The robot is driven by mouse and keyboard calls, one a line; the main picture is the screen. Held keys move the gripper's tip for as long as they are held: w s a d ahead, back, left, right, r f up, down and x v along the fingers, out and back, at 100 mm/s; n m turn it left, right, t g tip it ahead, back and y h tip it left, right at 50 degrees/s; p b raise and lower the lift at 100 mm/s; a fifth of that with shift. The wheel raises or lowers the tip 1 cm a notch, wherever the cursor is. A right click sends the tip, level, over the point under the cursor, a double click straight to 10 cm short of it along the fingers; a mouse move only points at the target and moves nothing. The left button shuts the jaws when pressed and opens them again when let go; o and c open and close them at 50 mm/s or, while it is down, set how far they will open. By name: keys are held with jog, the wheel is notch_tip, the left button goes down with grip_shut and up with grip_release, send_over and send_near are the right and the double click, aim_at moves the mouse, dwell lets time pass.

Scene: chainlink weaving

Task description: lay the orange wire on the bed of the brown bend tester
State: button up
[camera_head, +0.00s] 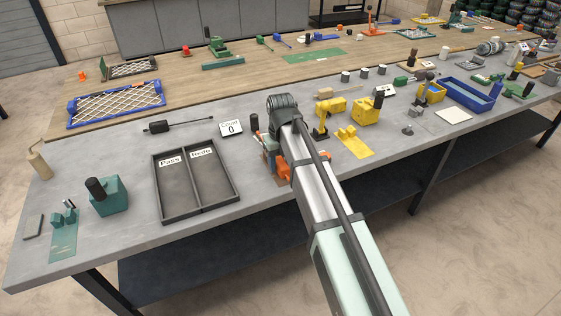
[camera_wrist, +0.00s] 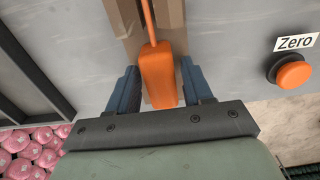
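In the wrist view, an orange block-like piece (camera_wrist: 159,78) lies between the two dark blue fingers of my gripper (camera_wrist: 160,88). A thin orange rod or wire (camera_wrist: 149,20) runs from it towards the top of the picture. It passes over a brown part (camera_wrist: 172,28), probably the bend tester. The fingers flank the orange piece closely; whether they press on it is unclear. In the head view, my arm covers most of the tester; orange parts (camera_head: 283,173) and a bit of brown (camera_head: 268,160) show at its left.
A dark two-part tray marked Pass and Redo (camera_head: 163,194) stands left of the arm. A yellow device (camera_head: 331,112) stands to the right.

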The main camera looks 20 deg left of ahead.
jog(key=shift+o, duration=1.4)
notch_tip(320, 180, up, 14)
jog(key=shift+f, duration=0.1)
